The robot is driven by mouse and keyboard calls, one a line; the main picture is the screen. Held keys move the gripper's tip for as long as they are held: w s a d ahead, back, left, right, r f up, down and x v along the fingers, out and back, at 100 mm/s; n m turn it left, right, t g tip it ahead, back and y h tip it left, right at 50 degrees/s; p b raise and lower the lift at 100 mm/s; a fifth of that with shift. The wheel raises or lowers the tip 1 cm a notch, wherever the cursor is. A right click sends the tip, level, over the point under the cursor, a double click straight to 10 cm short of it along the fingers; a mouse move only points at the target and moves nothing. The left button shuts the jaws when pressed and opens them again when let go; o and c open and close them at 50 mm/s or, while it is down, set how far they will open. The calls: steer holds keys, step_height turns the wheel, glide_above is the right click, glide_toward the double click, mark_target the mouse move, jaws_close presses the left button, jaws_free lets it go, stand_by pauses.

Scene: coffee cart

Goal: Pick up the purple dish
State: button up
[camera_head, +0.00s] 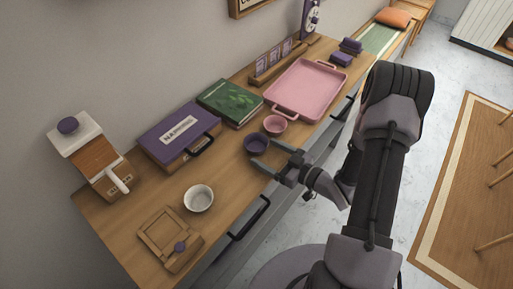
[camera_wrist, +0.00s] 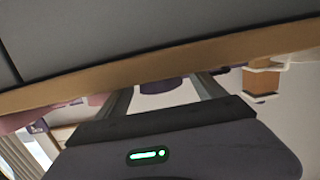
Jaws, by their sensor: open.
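The purple dish (camera_head: 257,146) is a small round bowl on the wooden counter, near its front edge. My gripper (camera_head: 265,154) is open and low at the counter's front edge, its fingers pointing at the dish. In the wrist view the dish (camera_wrist: 160,86) shows as a dark purple shape between the fingers (camera_wrist: 165,83), partly hidden by the counter edge. I cannot tell whether the fingers touch it.
A pink bowl (camera_head: 275,128) stands close beside the dish, with a pink tray (camera_head: 291,111) beyond. A green book (camera_head: 229,104) and a purple box (camera_head: 180,133) are behind. A white bowl (camera_head: 199,198) and wooden tray (camera_head: 157,236) lie left. Drawer handles (camera_head: 250,217) project from the front.

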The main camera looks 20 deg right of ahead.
mark_target(249, 140)
steer(key=x, duration=0.1)
steer(key=b+x, duration=0.1)
steer(key=x, duration=0.3)
steer(key=shift+w+r+b, duration=0.2)
steer(key=shift+r+b, duration=0.15)
steer(key=c, duration=1.1)
steer(key=shift+r, duration=0.1)
